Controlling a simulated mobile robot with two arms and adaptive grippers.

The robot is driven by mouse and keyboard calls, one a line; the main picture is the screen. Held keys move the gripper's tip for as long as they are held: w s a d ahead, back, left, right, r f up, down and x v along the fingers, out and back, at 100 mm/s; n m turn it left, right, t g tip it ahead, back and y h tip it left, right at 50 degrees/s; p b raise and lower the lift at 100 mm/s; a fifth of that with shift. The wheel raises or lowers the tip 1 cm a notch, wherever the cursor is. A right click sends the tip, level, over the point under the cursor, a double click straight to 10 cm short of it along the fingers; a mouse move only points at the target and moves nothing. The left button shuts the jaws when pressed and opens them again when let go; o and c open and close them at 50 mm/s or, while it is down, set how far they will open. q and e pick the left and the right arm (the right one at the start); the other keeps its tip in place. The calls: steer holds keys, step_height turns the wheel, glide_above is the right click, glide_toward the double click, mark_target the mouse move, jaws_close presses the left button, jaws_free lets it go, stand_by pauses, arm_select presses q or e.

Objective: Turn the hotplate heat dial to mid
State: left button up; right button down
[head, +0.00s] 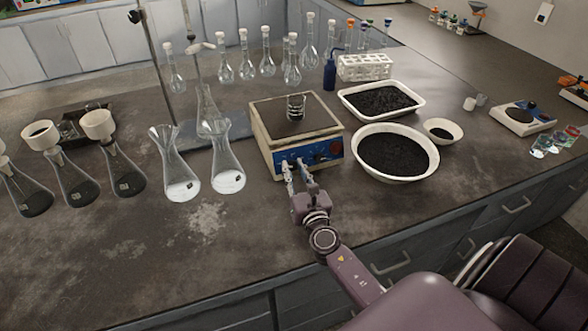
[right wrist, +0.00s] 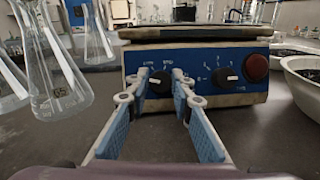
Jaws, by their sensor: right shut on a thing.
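The hotplate (head: 300,132) stands near the middle of the bench, with a cream body, a dark top and a blue front panel. In the right wrist view the panel has two black dials with white pointer marks, a left dial (right wrist: 160,83) and a right dial (right wrist: 227,79), with small printed labels around them that I cannot read. My right gripper (head: 294,166) reaches the panel from the front. In the right wrist view its fingertips (right wrist: 160,80) are on both sides of the left dial, shut on it. My left gripper is not in view.
A red round knob (right wrist: 257,68) is right of the dials. A small glass vessel (head: 296,106) stands on the hotplate. Flasks (head: 228,170) stand close on the left. A white bowl (head: 396,152) and a tray (head: 380,99) of dark grains are on the right.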

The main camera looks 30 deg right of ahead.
steer(key=shift+m, duration=0.6)
steer(key=m+g+h, duration=0.1)
steer(key=m, duration=0.2)
steer(key=m+h+p, duration=0.1)
steer(key=m, duration=0.2)
steer(key=shift+a+r+g, duration=0.1)
steer(key=shift+r+g, duration=0.05)
steer(key=shift+g, duration=0.25)
steer(key=m+g+p, duration=0.1)
steer(key=m, duration=0.1)
steer(key=m+g+h+p, duration=0.1)
steer(key=m, duration=0.2)
steer(key=shift+r, duration=0.1)
steer(key=m+g+p, duration=0.1)
steer(key=m, duration=0.1)
steer(key=m+p, duration=0.2)
steer(key=m, duration=0.1)
steer(key=shift+w+r+g, duration=0.1)
steer(key=shift+g, duration=0.3)
steer(key=m+g+p, duration=0.1)
steer(key=m+p, duration=0.2)
steer(key=shift+m+g+y+p, duration=0.3)
steer(key=shift+m+y+p, duration=0.35)
steer(key=shift+m, duration=0.25)
steer(key=shift+f, duration=0.2)
